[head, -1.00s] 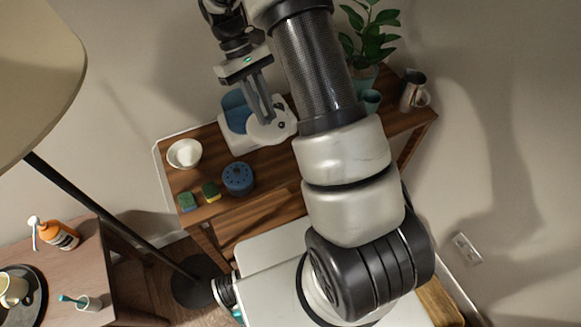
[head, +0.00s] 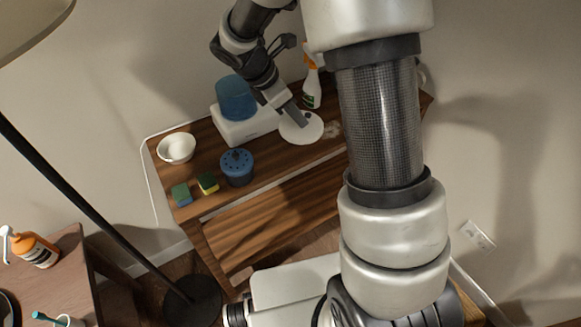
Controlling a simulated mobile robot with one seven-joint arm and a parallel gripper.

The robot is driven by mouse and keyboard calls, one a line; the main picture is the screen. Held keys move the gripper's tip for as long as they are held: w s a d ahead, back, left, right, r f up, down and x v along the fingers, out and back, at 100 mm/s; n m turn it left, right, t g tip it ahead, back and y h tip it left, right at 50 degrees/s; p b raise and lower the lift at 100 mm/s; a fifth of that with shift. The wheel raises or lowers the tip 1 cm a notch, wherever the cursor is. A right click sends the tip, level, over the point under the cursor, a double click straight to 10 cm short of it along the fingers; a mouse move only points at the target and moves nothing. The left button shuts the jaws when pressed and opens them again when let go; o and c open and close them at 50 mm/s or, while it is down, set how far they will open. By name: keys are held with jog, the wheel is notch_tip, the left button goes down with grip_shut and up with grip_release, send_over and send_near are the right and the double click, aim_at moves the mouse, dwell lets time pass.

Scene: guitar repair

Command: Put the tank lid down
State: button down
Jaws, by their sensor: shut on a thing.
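The tank lid (head: 303,131) is a round white disc at the right of the white base with the blue tank (head: 236,100). My gripper (head: 296,117) points down and is shut on the lid. The lid looks flat, at or just above the wooden table top; I cannot tell whether it touches. The tank stands in its white base (head: 236,128), its top uncovered. My arm hides part of the table's right side.
On the wooden table (head: 205,152) stand a white bowl (head: 176,148), a dark blue round container (head: 237,167), two sponges (head: 207,183) and a spray bottle (head: 312,86) behind the lid. A lamp pole (head: 85,205) crosses the left side.

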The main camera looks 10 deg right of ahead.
aim_at(285, 121)
jog(key=n, duration=0.1)
jog(key=a+f+n+t+b, duration=0.1)
jog(key=n, duration=0.1)
jog(key=w+n+t+y+b, duration=0.1)
jog(key=n, duration=0.1)
jog(key=shift+w+a+f, duration=0.1)
jog(key=shift+a+f, duration=0.1)
jog(key=shift+a, duration=0.1)
jog(key=n, duration=0.1)
jog(key=a+n+t+b, duration=0.1)
jog(key=shift+w+n+y, duration=0.15)
jog(key=shift+n+y, duration=0.15)
jog(key=shift+y, duration=0.1)
jog(key=shift+a+f, duration=0.2)
jog(key=shift+n+t, duration=0.3)
notch_tip(285, 121, down, 10)
jog(key=b, duration=0.5)
jog(key=shift+r, duration=0.25)
jog(key=c, duration=1.7)
grip_release()
